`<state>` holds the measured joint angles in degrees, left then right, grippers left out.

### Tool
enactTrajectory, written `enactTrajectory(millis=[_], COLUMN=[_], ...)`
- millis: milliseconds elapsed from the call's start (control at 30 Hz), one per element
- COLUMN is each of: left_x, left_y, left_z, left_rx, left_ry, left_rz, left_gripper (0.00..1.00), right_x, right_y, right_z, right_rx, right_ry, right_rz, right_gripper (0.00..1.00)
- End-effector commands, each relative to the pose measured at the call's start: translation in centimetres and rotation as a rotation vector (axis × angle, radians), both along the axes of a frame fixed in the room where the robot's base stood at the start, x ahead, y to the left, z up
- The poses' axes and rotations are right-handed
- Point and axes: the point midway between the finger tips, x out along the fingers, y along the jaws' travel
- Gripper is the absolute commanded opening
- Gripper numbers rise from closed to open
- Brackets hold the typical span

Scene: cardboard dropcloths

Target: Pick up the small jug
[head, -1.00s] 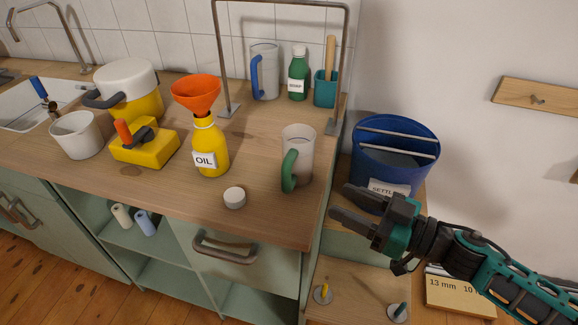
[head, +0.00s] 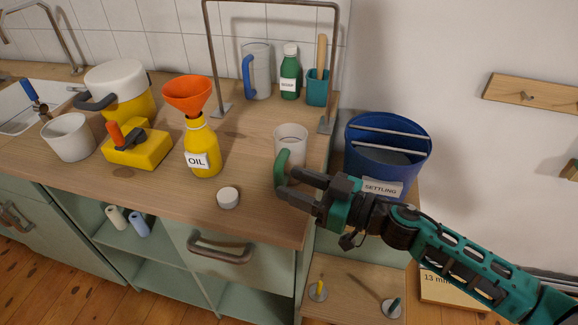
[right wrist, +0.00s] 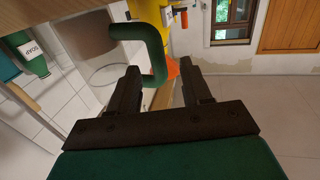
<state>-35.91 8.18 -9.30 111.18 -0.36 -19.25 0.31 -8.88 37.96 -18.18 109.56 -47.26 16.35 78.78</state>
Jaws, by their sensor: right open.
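The small jug (head: 291,138) is a clear cup-like jug with a green handle (head: 281,170). It stands upright near the counter's right front edge. My right gripper (head: 286,184) is open at the handle, its fingers pointing left. In the right wrist view the handle (right wrist: 154,62) shows between the two fingertips (right wrist: 158,70), with the jug's see-through body (right wrist: 92,45) to the left. I cannot tell whether a finger touches the handle. My left gripper is not in view.
A taller jug with a blue handle (head: 258,72) stands at the back. A yellow oil bottle (head: 203,150) with an orange funnel (head: 187,95) and a white lid (head: 228,198) are left of the small jug. A blue bucket (head: 380,160) stands right. A metal frame (head: 207,60) rises behind.

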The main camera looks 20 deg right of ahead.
Motion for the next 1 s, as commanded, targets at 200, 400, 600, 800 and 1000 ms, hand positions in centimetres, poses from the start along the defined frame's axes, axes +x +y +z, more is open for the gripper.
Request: enactTrajectory(millis=[200, 400, 600, 800, 1000], left_x=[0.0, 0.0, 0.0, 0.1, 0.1], left_y=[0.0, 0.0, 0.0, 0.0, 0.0], left_z=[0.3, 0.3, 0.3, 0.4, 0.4], left_rx=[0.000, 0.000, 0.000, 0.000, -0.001], left_ry=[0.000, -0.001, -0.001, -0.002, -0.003], left_rz=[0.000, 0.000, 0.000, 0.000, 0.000], left_gripper=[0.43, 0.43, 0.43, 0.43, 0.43], right_x=[2.4, 3.4, 3.4, 3.4, 3.4], right_y=[1.9, 2.8, 2.8, 2.8, 2.8], right_z=[0.1, 0.0, -0.1, -0.1, -0.1], right_rx=[0.003, 0.002, 0.002, 0.002, 0.001], right_ry=[-0.004, -0.001, -0.001, -0.001, -0.001], right_rz=[0.000, 0.000, 0.000, 0.000, 0.000], right_gripper=[0.48, 0.48, 0.48, 0.30, 0.11])
